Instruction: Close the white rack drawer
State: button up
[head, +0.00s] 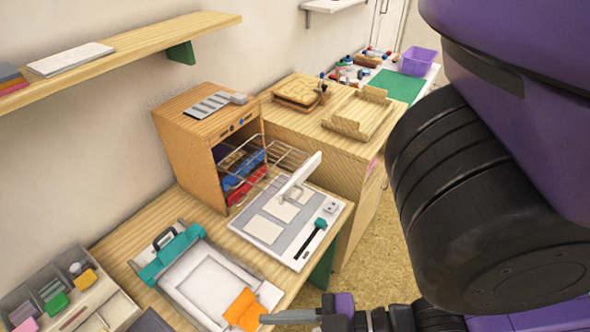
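The white wire rack drawer (287,152) sticks out of the open front of a wooden cabinet (186,152), above the table at centre. Below it inside the cabinet are blue and red items (244,180). My gripper (275,318) shows at the bottom edge, well below and in front of the rack and apart from it. A grey finger points left, its tip beside or over an orange piece (243,309). Whether it touches or holds that piece is unclear, and the second finger cannot be made out.
A grey-white board with a raised white arm (297,177) stands just in front of the rack. A teal-clamped frame (192,268) and a compartment tray (75,298) are front left. A wooden cabinet (345,165) stands right of the table. My large arm links cover the right side.

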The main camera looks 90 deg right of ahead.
aim_at(285, 191)
jog(key=j+z, duration=0.1)
jog(key=z, duration=0.9)
jog(key=j+z, duration=0.15)
jog(key=z, duration=0.35)
jog(key=k+l+z, duration=0.4)
jog(key=l, duration=0.15)
jog(key=k+l+z, duration=0.2)
jog(key=l, duration=0.15)
jog(key=i, duration=0.05)
